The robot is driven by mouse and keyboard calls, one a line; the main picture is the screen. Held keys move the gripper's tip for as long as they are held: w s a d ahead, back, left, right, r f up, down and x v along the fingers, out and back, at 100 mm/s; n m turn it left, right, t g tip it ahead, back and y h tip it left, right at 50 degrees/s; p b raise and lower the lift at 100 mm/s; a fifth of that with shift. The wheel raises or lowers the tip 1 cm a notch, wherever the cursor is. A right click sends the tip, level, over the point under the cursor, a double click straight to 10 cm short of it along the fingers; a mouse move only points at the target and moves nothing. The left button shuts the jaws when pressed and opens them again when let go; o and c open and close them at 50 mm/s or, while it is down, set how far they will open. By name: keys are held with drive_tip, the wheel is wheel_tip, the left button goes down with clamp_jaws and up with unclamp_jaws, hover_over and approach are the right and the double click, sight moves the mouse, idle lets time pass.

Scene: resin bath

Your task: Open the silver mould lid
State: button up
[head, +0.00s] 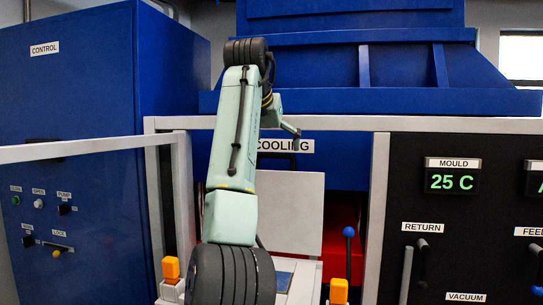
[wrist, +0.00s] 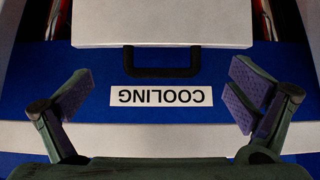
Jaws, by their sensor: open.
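The silver mould lid (head: 290,213) is a pale square panel in the head view, partly hidden on its left by my arm. It appears raised, standing steeply behind the mould base (head: 306,282). Its pale face also shows at the top of the wrist view (wrist: 162,22). A black handle (wrist: 162,71) sits at its edge, in front of a blue panel. My gripper (wrist: 162,95) is open and empty, its two fingers wide apart on either side of the handle and label. In the head view my gripper (head: 291,130) is above the lid; its fingers are hard to make out.
A COOLING label (wrist: 161,96) is on the blue panel. A grey frame (head: 340,124) crosses above the lid. A blue-knobbed lever (head: 348,255) stands right of the lid. Orange blocks (head: 171,268) flank the mould. A black panel (head: 470,215) reads 25 C.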

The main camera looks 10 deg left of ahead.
drive_tip(key=v, duration=0.7)
drive_tip(key=shift+s+r, duration=0.2)
